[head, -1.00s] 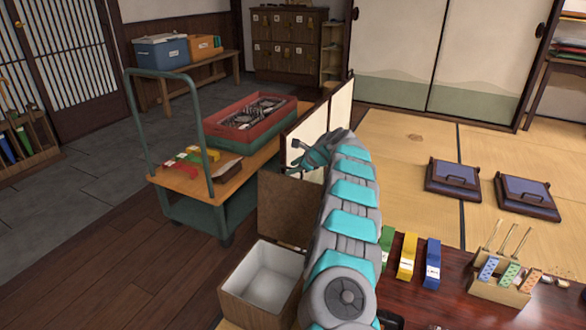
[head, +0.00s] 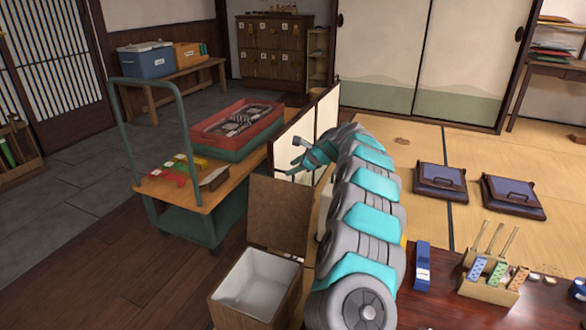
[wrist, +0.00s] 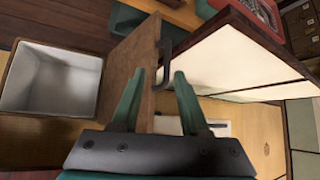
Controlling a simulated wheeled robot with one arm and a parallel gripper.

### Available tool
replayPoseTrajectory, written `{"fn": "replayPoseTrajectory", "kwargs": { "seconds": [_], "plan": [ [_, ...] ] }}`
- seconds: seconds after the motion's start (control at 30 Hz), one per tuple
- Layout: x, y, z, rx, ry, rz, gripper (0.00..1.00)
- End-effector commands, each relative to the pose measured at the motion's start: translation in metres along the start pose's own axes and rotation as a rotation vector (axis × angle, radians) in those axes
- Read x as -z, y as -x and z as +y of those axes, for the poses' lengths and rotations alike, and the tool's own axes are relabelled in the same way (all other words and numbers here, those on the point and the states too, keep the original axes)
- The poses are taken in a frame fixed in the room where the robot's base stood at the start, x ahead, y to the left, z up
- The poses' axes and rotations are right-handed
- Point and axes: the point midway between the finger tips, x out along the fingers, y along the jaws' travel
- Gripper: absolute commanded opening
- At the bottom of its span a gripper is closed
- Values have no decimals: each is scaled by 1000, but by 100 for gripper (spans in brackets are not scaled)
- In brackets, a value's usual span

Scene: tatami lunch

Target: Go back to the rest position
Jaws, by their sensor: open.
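My gripper (wrist: 158,98) is open and empty in the wrist view, its two green fingers spread apart. In the head view my gripper (head: 297,158) is at the far end of my teal and grey arm, in front of the folding screen (head: 327,112) and above the raised brown lid (head: 279,212) of a white-lined box (head: 258,275). I cannot tell whether the fingers touch the lid.
A green cart (head: 190,222) with a red crate (head: 236,125) stands to the left. A low table (head: 437,300) at the right bears a blue pack (head: 423,266) and a wooden holder (head: 489,289). Floor cushions (head: 440,178) lie beyond on open tatami. The wooden floor at front left is clear.

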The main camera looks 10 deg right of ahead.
Motion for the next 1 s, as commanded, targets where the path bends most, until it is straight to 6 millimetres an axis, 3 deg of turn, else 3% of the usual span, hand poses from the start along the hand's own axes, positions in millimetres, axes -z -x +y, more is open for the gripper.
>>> {"fn": "replayPoseTrajectory", "kwargs": {
  "seconds": [0.17,0.37,0.7,1.0],
  "plan": [
    [-7,2,5,-13,18,-6,45],
    [-48,20,40,-93,155,-43,45],
    [-117,77,132,-268,507,-108,45],
    [-142,139,218,-410,826,-139,45]
  ]
}}
